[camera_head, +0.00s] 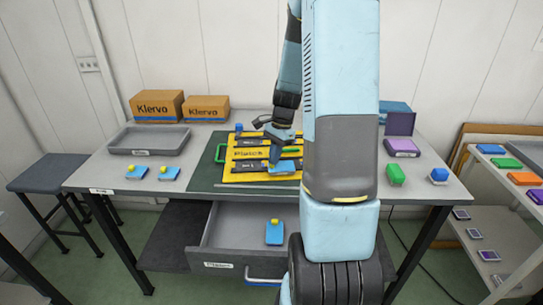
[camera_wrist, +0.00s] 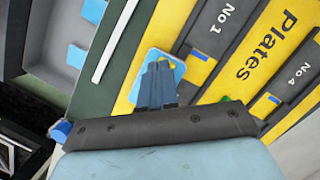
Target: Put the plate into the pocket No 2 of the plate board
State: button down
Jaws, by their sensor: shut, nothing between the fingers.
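The yellow plate board (camera_head: 232,177), marked "Plates", lies on the green mat. It also shows in the wrist view (camera_wrist: 210,72), where dark pockets marked No 1 and No 4 can be read; the No 2 mark is not legible. A light blue plate (camera_wrist: 152,62) lies under my fingers near the No 1 strip. In the head view this plate (camera_head: 283,168) is at the board's front. My gripper (camera_head: 277,160) is shut and empty, pointing down at it; the wrist view shows its fingers (camera_wrist: 160,80) over the plate. I cannot tell whether they touch it.
Another plate (camera_head: 274,236) is in the open drawer (camera_head: 225,240). A grey tray (camera_head: 122,150) and cardboard boxes (camera_head: 156,106) stand behind.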

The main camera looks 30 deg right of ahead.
dwell(0.3)
jog(key=d, duration=0.2)
jog(key=w+d, duration=0.1)
jog(key=d, duration=0.1)
jog(key=shift+r, duration=0.15)
jog(key=v, duration=0.9)
jog(key=s+a+f+h, duration=0.1)
jog(key=a+f, duration=0.1)
jog(key=a, duration=0.3)
jog(key=s+a+f+h, duration=0.1)
jog(key=a+f+h, duration=0.1)
jog(key=a, duration=0.3)
jog(key=s+a+f+t+h, duration=0.1)
jog(key=a+f, duration=0.2)
jog(key=a, duration=0.3)
jog(key=shift+f+h, duration=0.4)
send_over(283, 162)
jog(key=a, duration=0.2)
jog(key=shift+w, duration=0.15)
jog(key=shift+d+f, duration=0.2)
jog(key=shift+a+f, duration=0.1)
jog(key=shift+f, duration=0.5)
